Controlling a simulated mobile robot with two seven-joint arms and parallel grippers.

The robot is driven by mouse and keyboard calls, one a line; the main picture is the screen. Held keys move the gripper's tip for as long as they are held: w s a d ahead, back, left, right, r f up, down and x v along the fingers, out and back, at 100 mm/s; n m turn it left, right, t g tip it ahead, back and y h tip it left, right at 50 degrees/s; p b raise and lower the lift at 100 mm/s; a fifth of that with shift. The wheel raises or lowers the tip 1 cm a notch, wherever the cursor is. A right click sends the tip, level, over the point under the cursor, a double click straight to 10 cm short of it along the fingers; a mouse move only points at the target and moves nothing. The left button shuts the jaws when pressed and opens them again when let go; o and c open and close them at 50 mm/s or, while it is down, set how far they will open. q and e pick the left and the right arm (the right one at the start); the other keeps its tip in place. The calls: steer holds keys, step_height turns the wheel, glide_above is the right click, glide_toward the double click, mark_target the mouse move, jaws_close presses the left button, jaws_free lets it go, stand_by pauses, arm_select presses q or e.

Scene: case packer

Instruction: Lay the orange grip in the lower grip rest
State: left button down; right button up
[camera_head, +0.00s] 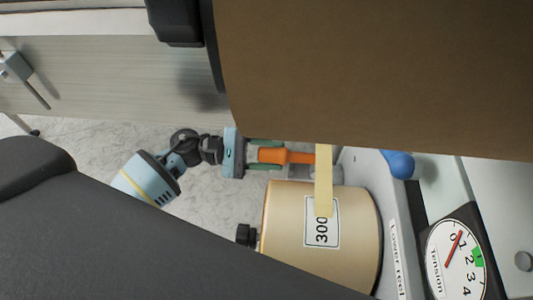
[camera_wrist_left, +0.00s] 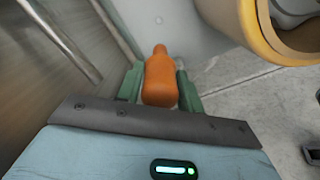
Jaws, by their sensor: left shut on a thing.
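The orange grip (camera_head: 280,156) is a bottle-shaped handle that narrows toward its right end in the head view. My left gripper (camera_head: 268,155) is shut on it, with a green finger on each side. The left wrist view shows the orange grip (camera_wrist_left: 160,82) between the two green fingers (camera_wrist_left: 160,90), its narrow end pointing away toward a grey surface. In the head view the narrow end meets a pale yellow strip (camera_head: 324,180). I cannot make out the lower grip rest. My right gripper is not in view.
A tan roll (camera_head: 290,215) labelled 300 sits just below the gripper in the head view. A tension dial (camera_head: 457,262), a blue knob (camera_head: 399,164) and a panel marked "Lower reel" (camera_head: 395,235) are at right.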

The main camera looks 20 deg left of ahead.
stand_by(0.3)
arm_select(q)
steer(key=shift+s+a+f+b, duration=0.1)
steer(key=shift+b, duration=0.3)
steer(key=shift+f, duration=0.15)
steer(key=shift+f+b, duration=0.6)
steer(key=shift+f, duration=0.45)
steer(key=shift+f, duration=0.1)
